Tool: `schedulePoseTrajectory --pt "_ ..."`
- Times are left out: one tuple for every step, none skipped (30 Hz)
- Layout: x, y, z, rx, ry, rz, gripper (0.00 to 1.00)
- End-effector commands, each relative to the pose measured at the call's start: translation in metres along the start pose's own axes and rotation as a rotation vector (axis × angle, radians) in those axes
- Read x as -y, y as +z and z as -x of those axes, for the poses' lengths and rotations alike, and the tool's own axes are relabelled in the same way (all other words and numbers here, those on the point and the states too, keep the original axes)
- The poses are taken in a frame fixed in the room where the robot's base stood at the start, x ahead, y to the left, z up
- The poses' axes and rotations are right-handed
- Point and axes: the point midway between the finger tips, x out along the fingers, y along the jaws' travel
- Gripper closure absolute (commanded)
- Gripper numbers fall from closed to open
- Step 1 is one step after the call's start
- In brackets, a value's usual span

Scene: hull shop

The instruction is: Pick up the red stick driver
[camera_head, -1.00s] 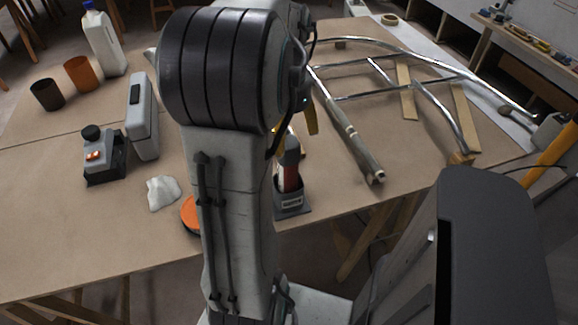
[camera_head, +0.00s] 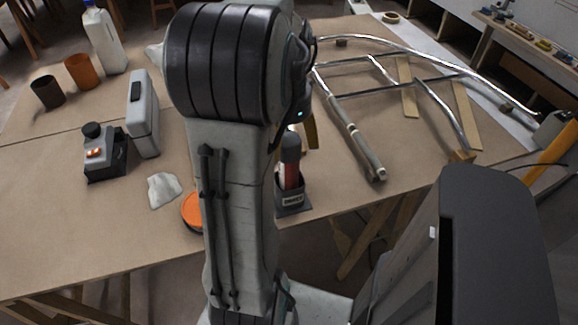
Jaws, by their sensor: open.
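The red stick driver (camera_head: 292,176) stands upright in a dark grey holder (camera_head: 293,203) with a small light label, near the table's front edge. Its red body and grey upper part show just right of my forearm. My arm hides part of the area beside and behind it. My gripper is not clearly visible; the big dark joint and upright arm link block the view, so its distance from the driver cannot be told.
Left on the table (camera_head: 60,235) are a grey case (camera_head: 144,125), a dark device (camera_head: 104,158), a white crumpled cloth (camera_head: 164,190), cups and a white jug (camera_head: 103,42). An orange disc (camera_head: 192,212) is partly behind my arm. A metal tube frame (camera_head: 352,135) lies right.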

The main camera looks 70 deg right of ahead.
Motion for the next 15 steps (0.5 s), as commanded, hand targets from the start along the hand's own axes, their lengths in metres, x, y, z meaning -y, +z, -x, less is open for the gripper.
schedulePoseTrajectory --pt "-0.001 0.000 -0.007 0.002 0.003 0.000 0.21" --pt "-0.002 0.001 -0.011 0.003 0.004 0.000 0.21" --pt "-0.002 0.000 -0.016 0.003 0.004 0.000 0.21" --pt "-0.002 0.000 -0.020 0.004 0.005 0.000 0.21" --pt "-0.002 0.000 -0.024 0.003 0.004 0.000 0.21" --pt "-0.002 0.000 -0.028 0.003 0.004 0.000 0.21" --pt "-0.002 0.000 -0.032 0.002 0.003 0.000 0.21" --pt "-0.002 0.000 -0.034 0.002 0.003 0.000 0.21" --pt "-0.002 0.000 -0.038 0.002 0.003 0.000 0.21" --pt "-0.002 0.000 -0.040 0.002 0.002 0.000 0.21" --pt "-0.002 0.000 -0.041 0.001 0.002 0.001 0.21" --pt "-0.002 0.000 -0.043 0.001 0.002 0.001 0.21" --pt "-0.002 0.000 -0.044 0.001 0.002 0.001 0.21" --pt "-0.002 0.000 -0.045 0.001 0.002 0.001 0.21" --pt "-0.002 0.000 -0.045 0.001 0.001 0.001 0.21"
